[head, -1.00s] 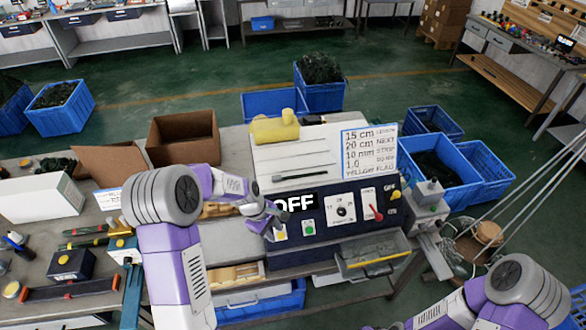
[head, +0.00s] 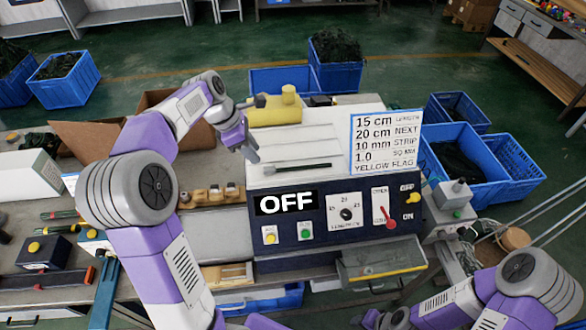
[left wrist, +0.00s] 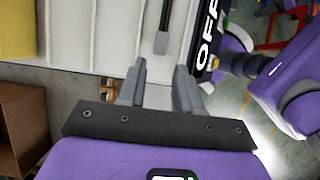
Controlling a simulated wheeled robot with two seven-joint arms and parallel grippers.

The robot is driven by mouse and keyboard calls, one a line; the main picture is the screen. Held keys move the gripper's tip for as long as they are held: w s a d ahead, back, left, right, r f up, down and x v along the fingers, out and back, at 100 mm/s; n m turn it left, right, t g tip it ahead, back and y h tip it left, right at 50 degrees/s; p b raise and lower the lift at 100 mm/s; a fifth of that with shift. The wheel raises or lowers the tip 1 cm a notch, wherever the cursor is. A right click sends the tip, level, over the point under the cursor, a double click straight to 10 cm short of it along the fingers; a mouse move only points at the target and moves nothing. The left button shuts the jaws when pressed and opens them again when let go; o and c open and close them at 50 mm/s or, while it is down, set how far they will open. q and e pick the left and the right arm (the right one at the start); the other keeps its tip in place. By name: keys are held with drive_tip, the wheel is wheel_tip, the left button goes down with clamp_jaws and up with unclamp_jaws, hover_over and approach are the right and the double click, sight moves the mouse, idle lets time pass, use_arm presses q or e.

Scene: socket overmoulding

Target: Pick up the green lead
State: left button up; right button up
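A thin dark strip with a greenish tint (head: 297,167) lies on the pale top of the machine (head: 340,143). It also shows in the left wrist view (left wrist: 163,25), with a light grey end towards my fingers; I cannot tell for sure that it is the green lead. My left gripper (head: 256,128) is over the left side of the machine top, left of the strip and apart from it. In the left wrist view its two grey fingers (left wrist: 161,85) stand apart with nothing between them. My right gripper (head: 385,319) is low at the bottom edge, and its fingers are unclear.
The machine front has an OFF display (head: 286,203), buttons and a red switch (head: 390,218). A yellow roll-like part (head: 276,111) stands behind its top. A sign (head: 386,139) stands at the right. A cardboard box (head: 88,138) and tools crowd the bench on the left.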

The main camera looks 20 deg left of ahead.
sight(267, 168)
use_arm(q)
drive_tip(key=shift+w+d+f, duration=0.2)
drive_tip(key=shift+w+f, duration=0.05)
drive_tip(key=shift+f, duration=0.35)
drive_tip(key=shift+s+d+f, duration=0.1)
drive_tip(key=shift+d+f, duration=0.05)
drive_tip(key=shift+f, duration=0.15)
drive_tip(key=x, duration=0.5)
drive_tip(key=shift+d+f+b, duration=0.1)
drive_tip(key=shift+b, duration=0.25)
clamp_jaws()
